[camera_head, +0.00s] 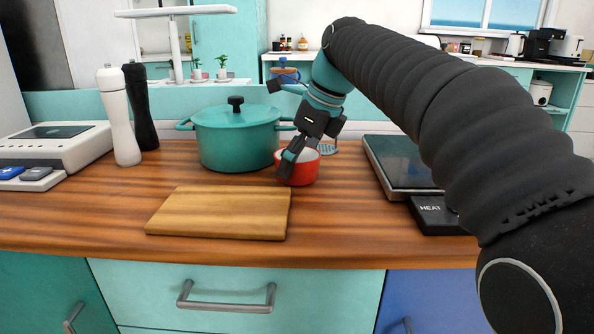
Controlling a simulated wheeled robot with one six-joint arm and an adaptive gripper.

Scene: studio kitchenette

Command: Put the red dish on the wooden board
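The red dish (303,173) is a small round bowl with a pale inside, standing upright on the wooden counter just right of the teal pot. My gripper (290,163) is at the dish, with a dark finger across its left rim and front. The other finger is largely hidden, so I cannot tell whether the gripper is closed on the rim. The wooden board (218,212) lies flat and bare on the counter, in front and to the left of the dish.
A teal lidded pot (237,137) stands behind the board, close to the dish. White (118,115) and black (140,105) mills stand at the left. A dark-topped hot plate (403,165) is to the right under my arm. The counter between dish and board is clear.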

